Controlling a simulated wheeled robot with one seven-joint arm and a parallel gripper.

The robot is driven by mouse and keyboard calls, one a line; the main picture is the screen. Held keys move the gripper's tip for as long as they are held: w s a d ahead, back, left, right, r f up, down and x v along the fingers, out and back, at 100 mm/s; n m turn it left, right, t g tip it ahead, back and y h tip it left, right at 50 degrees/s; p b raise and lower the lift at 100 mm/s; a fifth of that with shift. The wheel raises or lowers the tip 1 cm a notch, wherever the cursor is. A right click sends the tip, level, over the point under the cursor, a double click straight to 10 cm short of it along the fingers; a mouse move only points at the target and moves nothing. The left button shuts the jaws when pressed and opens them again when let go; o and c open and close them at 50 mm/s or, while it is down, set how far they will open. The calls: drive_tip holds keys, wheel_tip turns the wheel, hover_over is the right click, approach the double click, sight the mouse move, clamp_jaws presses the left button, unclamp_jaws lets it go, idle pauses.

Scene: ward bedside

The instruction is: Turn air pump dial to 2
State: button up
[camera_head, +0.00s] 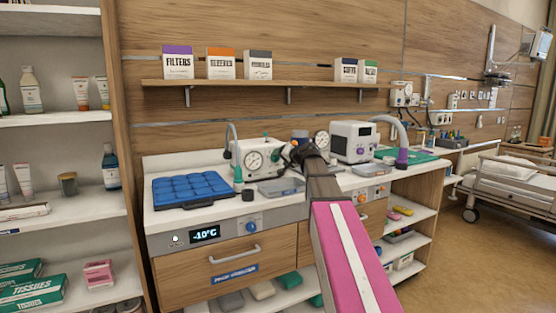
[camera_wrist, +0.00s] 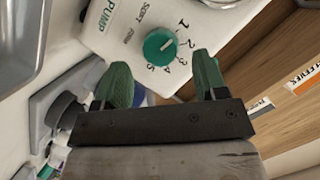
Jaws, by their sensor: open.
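The air pump's white panel (camera_wrist: 125,30) fills the upper middle of the wrist view, with the word PUMP, smaller lettering and a ring of numbers. Its round green dial (camera_wrist: 160,47) carries a pale mark that points up and right, roughly toward the 2 or 3; I cannot tell which exactly. My gripper (camera_wrist: 162,82) is open and empty, its two green-padded fingers spread on either side below the dial. In the head view my gripper (camera_head: 293,153) is beside a white gauge unit (camera_head: 240,160) on the counter. The dial is not clear there.
A blue tray (camera_head: 190,188) lies on the counter at left. A shelf (camera_head: 270,84) with boxes runs above.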

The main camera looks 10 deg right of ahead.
sight(275, 158)
drive_tip(key=shift+x, duration=1.3)
drive_tip(key=shift+c, duration=0.4)
drive_tip(key=c, duration=0.9)
drive_tip(key=shift+o, duration=0.2)
drive_tip(key=shift+m, duration=0.3)
drive_tip(key=shift+d+f+m+y, duration=0.15)
drive_tip(key=shift+m+y, duration=0.65)
drive_tip(key=shift+m, duration=0.3)
drive_tip(key=shift+f+m+y, duration=0.1)
drive_tip(key=shift+m+y, duration=0.6)
drive_tip(key=shift+m, duration=1)
drive_tip(key=shift+t, duration=0.3)
